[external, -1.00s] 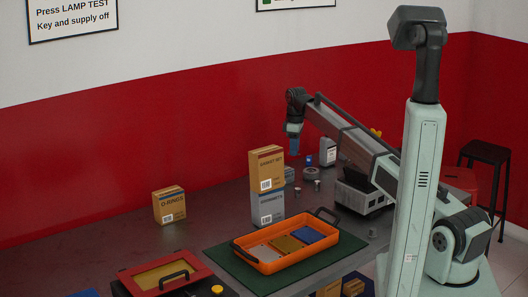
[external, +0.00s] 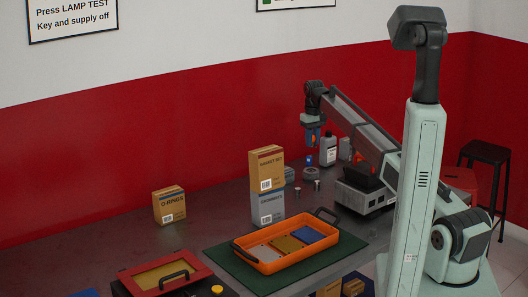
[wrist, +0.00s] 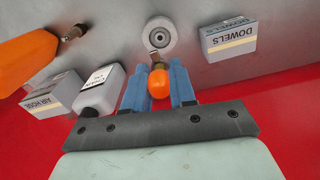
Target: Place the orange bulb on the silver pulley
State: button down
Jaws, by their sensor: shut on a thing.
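The orange bulb (wrist: 159,83) is in my gripper, between its blue fingers (wrist: 158,88) in the wrist view, with its brass-coloured base toward the fingertips. The silver pulley (wrist: 160,35), a round disc with a dark centre hole, lies on the table just beyond the fingertips in the wrist view. The bulb's base appears just below the pulley there, apart from its centre. In the external view, my gripper (external: 313,136) points down, raised above the table, with the pulley (external: 311,174) below it. The bulb is barely visible there.
A chain oil bottle (wrist: 99,91), an air hose box (wrist: 54,93) and a dowels box (wrist: 229,38) stand near the pulley. An orange object (wrist: 25,50) is at the left. Stacked boxes (external: 267,170) and an orange tray (external: 262,265) are farther left and nearer.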

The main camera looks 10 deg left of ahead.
aim_at(311, 170)
jog(key=shift+f, duration=5)
jog(key=shift+f, duration=0.15)
jog(key=c, duration=0.9)
grip_release()
notch_tip(311, 170, up, 12)
jog(key=shift+r, duration=0.15)
